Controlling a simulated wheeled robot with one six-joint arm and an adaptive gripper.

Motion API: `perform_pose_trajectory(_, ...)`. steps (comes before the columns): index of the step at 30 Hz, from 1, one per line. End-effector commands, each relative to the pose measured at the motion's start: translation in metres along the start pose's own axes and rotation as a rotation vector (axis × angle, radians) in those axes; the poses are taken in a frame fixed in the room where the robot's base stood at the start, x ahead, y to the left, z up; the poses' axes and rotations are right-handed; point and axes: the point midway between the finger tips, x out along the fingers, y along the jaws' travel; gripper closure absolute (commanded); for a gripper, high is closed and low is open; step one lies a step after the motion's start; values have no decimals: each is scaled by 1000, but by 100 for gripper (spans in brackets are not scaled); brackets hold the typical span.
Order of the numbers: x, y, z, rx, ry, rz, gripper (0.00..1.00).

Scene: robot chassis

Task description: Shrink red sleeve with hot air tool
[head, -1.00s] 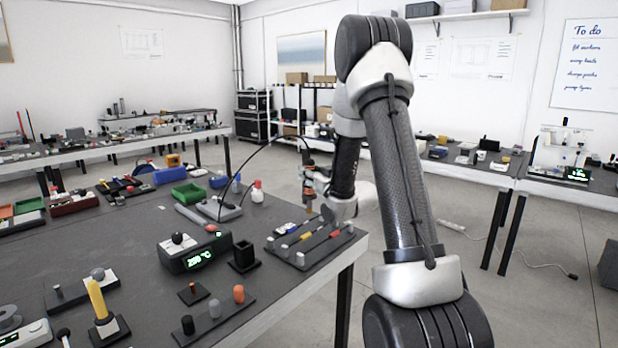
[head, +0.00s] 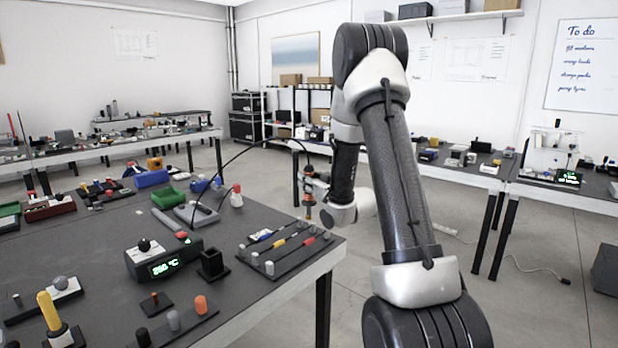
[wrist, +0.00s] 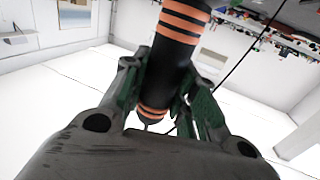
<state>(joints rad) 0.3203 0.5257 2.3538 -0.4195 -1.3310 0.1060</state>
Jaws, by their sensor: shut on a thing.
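My gripper (head: 318,187) is shut on the hot air tool (head: 308,204), a black cylinder with orange bands. In the wrist view, the fingers of my gripper (wrist: 165,95) close around the black body of the hot air tool (wrist: 172,62). In the head view the tool is roughly upright, near the back right of a dark rack (head: 262,262). The red sleeve (head: 308,241) lies on the rack's right-hand wire, below the tool's lower end in the picture. The exact gap between them cannot be told. Yellow (head: 279,243) and blue (head: 264,233) sleeves lie to its left.
A control unit (head: 150,268) with a green temperature display stands left of the rack. A thin black cable arcs from behind it to the tool. A dark square cup (head: 212,265) and a red-capped bottle (head: 237,197) stand nearby. The table's right edge is close.

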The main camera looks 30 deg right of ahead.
Motion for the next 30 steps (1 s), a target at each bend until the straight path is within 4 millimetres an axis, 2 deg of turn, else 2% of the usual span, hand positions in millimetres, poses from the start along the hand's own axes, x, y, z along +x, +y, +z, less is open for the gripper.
perform_pose_trajectory(6, 0, 0, 30, 1, -2, 0, 93)
perform_pose_trajectory(13, 0, 0, 54, 0, -2, 0, 93)
perform_pose_trajectory(20, 0, 0, 64, 0, 0, 0, 93)
perform_pose_trajectory(30, 0, 0, 65, -1, 0, 0, 93)
